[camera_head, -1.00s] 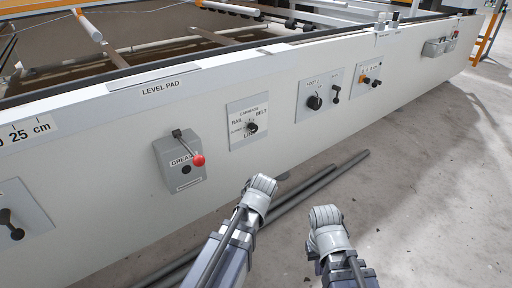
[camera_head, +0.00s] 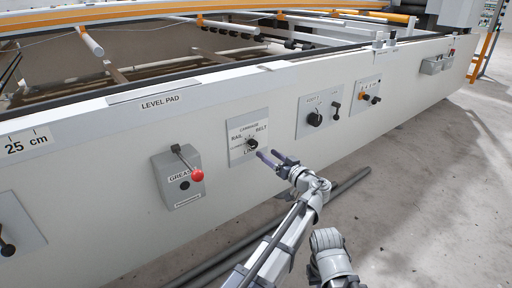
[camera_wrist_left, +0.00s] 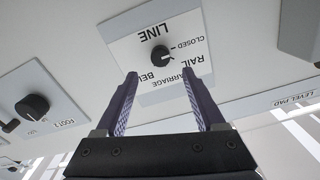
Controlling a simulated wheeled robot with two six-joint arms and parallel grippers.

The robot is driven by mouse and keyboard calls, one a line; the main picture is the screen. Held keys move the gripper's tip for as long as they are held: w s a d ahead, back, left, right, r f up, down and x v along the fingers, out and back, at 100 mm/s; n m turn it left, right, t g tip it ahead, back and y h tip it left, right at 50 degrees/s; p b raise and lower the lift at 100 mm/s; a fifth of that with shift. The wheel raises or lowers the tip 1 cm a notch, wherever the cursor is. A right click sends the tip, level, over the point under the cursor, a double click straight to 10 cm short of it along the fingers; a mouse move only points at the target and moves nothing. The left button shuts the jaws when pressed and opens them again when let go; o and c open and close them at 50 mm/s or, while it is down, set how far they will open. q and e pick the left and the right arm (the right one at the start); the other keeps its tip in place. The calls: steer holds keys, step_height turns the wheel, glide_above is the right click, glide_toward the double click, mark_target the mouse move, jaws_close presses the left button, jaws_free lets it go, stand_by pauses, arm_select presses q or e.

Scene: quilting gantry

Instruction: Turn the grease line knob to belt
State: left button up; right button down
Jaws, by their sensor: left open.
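The grease line knob (camera_head: 252,143) is a small black round knob on a pale square plate (camera_head: 237,155) marked RAIL, BELT, CARRIAGE and LINE. In the left wrist view the plate appears upside down, with the knob (camera_wrist_left: 160,54) just beyond my fingertips. A light mark on the knob seems to point toward CLOSED rather than BELT. My left gripper (camera_head: 269,154) is open and empty, just short of the knob and slightly to its lower right. Its two fingers (camera_wrist_left: 159,76) are apart, one on each side of the knob in that view. My right arm's fingers do not show.
Left of the plate is a grey GREASE box (camera_head: 180,180) with a red-ended lever (camera_head: 197,175). Dark pipes (camera_head: 345,184) lie on the floor.

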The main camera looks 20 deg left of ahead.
mark_target(255, 146)
arm_select(q)
steer(key=shift+x, duration=3.9)
jaws_close()
